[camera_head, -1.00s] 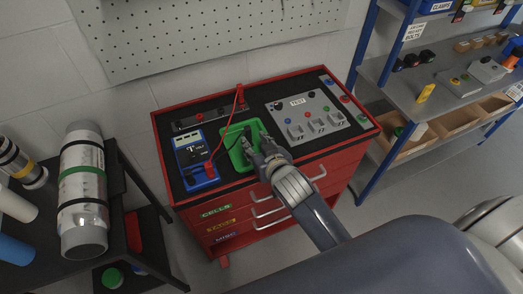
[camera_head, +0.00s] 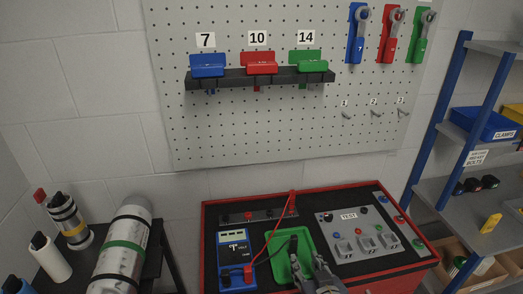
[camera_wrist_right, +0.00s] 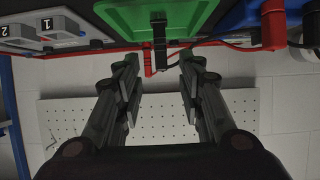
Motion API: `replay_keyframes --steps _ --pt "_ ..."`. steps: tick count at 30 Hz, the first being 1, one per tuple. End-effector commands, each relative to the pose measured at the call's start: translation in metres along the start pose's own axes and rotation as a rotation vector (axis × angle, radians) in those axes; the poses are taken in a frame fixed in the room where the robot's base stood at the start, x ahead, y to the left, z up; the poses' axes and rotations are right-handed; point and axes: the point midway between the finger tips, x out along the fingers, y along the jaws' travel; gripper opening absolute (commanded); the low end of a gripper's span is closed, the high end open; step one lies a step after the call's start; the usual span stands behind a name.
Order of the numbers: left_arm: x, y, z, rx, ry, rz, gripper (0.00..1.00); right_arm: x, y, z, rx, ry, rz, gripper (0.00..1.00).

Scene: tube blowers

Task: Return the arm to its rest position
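My right gripper (camera_head: 318,272) is at the near right edge of the green tray (camera_head: 306,243) on the red tool cart. In the right wrist view, its two fingers (camera_wrist_right: 159,82) are spread apart with nothing between them. That view also shows the green tray (camera_wrist_right: 190,18) beyond the fingertips, with a black strap-like piece (camera_wrist_right: 159,32) on it. In the head view a dark slim piece (camera_head: 293,246) lies in the tray. The rest of my right arm is mostly below the picture. My left gripper is in neither current view.
A blue multimeter (camera_head: 236,262) with red and black leads lies left of the tray. A grey test panel (camera_head: 357,232) lies right of it. A pegboard (camera_head: 270,125) hangs behind the cart. Shelves (camera_head: 475,195) stand at the right.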

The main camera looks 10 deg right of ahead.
Motion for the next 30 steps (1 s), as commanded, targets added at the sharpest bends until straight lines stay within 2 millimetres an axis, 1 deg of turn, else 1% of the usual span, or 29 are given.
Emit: replay_keyframes --steps 2,5,8,9,12,18,22,24,29,30 --pt "0.0 0.0 0.0 0.0 0.0 0.0 0.32 -0.004 0.003 0.008 -0.001 -0.031 0.006 0.35" --pt "0.0 0.0 0.0 0.0 0.0 0.0 0.32 -0.018 0.009 0.032 -0.01 -0.132 0.019 0.35" --pt "0.0 0.0 0.0 0.0 0.0 0.0 0.32 -0.044 0.017 0.068 -0.028 -0.287 0.026 0.35" --pt "0.0 0.0 -0.001 0.0 0.001 0.0 0.32 -0.056 0.019 0.081 -0.037 -0.348 0.024 0.35" --pt "0.0 0.0 -0.001 -0.001 0.001 0.0 0.32 -0.084 0.022 0.109 -0.06 -0.484 0.01 0.35" --pt "0.0 0.0 0.0 -0.001 0.0 -0.001 0.32 -0.137 0.024 0.148 -0.103 -0.697 -0.033 0.35" --pt "0.0 0.0 0.0 -0.001 0.0 0.0 0.32 -0.171 0.024 0.167 -0.13 -0.819 -0.071 0.35" --pt "0.002 -0.001 -0.001 -0.001 0.001 -0.001 0.32 -0.154 0.023 0.182 -0.13 -0.819 -0.069 0.35" --pt "0.003 0.0 0.0 -0.001 0.0 -0.001 0.32 -0.13 0.022 0.215 -0.13 -0.833 -0.07 0.35" --pt "0.003 0.0 0.0 -0.001 0.0 0.0 0.32 -0.123 0.022 0.224 -0.131 -0.838 -0.07 0.35"
